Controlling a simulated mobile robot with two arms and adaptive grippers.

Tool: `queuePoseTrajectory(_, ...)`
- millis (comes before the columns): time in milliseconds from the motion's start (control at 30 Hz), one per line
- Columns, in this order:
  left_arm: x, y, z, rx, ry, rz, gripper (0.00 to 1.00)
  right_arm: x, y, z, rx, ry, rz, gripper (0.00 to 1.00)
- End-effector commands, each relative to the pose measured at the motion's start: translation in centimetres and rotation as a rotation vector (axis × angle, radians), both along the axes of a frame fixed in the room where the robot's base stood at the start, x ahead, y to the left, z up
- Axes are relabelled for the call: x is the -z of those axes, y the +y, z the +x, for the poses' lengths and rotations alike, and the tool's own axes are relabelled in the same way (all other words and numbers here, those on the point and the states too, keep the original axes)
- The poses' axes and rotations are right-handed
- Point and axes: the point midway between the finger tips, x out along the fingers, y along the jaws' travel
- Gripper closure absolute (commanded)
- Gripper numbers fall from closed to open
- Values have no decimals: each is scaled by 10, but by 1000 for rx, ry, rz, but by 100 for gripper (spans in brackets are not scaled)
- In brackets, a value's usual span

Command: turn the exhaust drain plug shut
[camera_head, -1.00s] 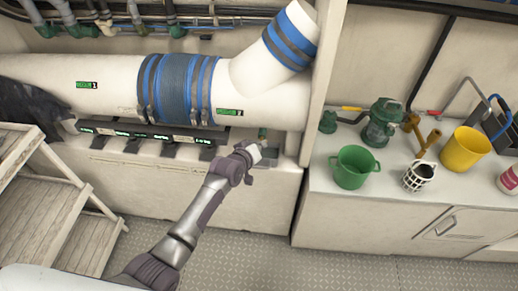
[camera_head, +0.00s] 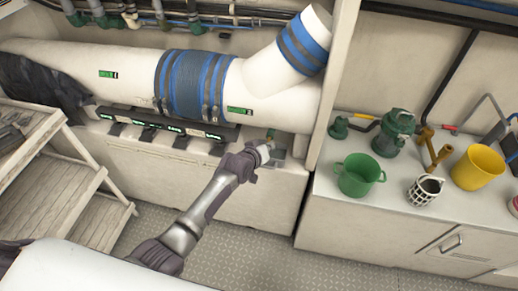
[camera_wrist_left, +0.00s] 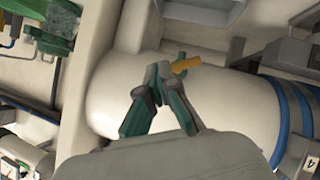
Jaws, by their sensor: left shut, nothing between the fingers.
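The big white exhaust pipe (camera_head: 130,75) runs across the upper left, with a blue and grey banded sleeve. A small green fitting (camera_head: 270,135), apparently the drain plug, shows under the pipe's right end. My left gripper (camera_head: 265,153) is just below it and partly hides that area. In the left wrist view, my left gripper (camera_wrist_left: 158,78) has its fingertips together with nothing held. A yellow lever-like piece (camera_wrist_left: 187,65) sits just right of the tips; whether they touch it I cannot tell. My right gripper is not in view.
A counter (camera_head: 330,205) at right holds a green pot (camera_head: 358,176), a white basket (camera_head: 425,190), a yellow bucket (camera_head: 478,168) and a green pump-like unit (camera_head: 396,133). A partition (camera_head: 333,85) separates it from the pipe. Wooden steps (camera_head: 85,185) stand at left.

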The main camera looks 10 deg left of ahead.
Motion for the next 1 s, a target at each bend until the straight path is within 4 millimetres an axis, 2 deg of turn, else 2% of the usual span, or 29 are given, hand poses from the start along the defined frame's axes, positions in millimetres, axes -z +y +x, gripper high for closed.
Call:
queuePoseTrajectory(200, 1, -3, 0, 1, 1, -3, 100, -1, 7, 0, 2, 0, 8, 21)
queuePoseTrajectory(1000, 1, -4, -1, 1, 1, -3, 100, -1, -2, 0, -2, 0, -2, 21)
